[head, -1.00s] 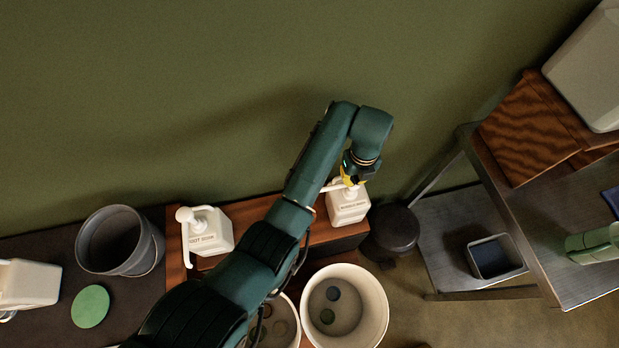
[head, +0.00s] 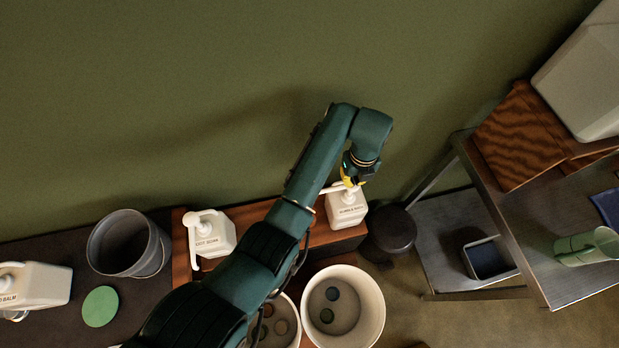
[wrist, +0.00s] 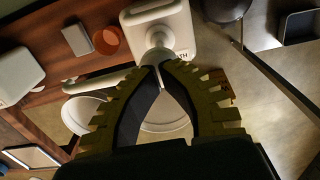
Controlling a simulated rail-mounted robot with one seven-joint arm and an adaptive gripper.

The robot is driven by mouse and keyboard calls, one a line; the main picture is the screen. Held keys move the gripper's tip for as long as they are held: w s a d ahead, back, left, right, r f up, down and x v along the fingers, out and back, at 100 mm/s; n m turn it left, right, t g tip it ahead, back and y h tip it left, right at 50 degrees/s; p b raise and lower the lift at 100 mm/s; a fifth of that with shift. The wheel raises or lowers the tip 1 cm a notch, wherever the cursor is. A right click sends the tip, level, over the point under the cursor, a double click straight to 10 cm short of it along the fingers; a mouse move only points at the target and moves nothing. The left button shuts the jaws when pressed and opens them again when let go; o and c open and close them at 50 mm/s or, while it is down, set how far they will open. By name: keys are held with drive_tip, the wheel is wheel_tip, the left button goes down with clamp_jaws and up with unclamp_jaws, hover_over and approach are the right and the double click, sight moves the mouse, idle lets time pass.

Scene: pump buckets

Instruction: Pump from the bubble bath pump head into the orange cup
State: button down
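The white bubble bath bottle (head: 347,209) stands on the wooden shelf, its label partly readable in the head view. It also shows at the top of the wrist view (wrist: 170,25). Its white pump head (wrist: 156,56) lies at my fingertips, with the spout (wrist: 88,84) pointing left. My gripper (wrist: 163,66) has its yellow fingers drawn together at the tips, over or against the pump head; whether they pinch it is unclear. It also shows in the head view (head: 351,181).
A second white pump bottle (head: 212,236) stands left on the shelf. A white bucket (head: 374,312) with discs inside stands in front. A grey bucket (head: 112,246) is at left, a black round-topped object (head: 390,229) right of the shelf, and a metal rack (head: 535,205) farther right.

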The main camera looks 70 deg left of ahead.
drive_tip(key=shift+f+b, duration=1.15)
drive_tip(key=shift+f, duration=1.15)
wheel_tip(320, 180, up, 5)
drive_tip(key=p, duration=0.5)
drive_tip(key=shift+r, duration=0.1)
drive_tip(key=shift+f, duration=0.2)
drive_tip(key=shift+f+b, duration=0.45)
drive_tip(key=shift+f, duration=0.1)
drive_tip(key=shift+f+b, duration=1.15)
drive_tip(key=shift+f, duration=0.65)
drive_tip(key=shift+r+p, duration=2.4)
drive_tip(key=shift+r, duration=0.25)
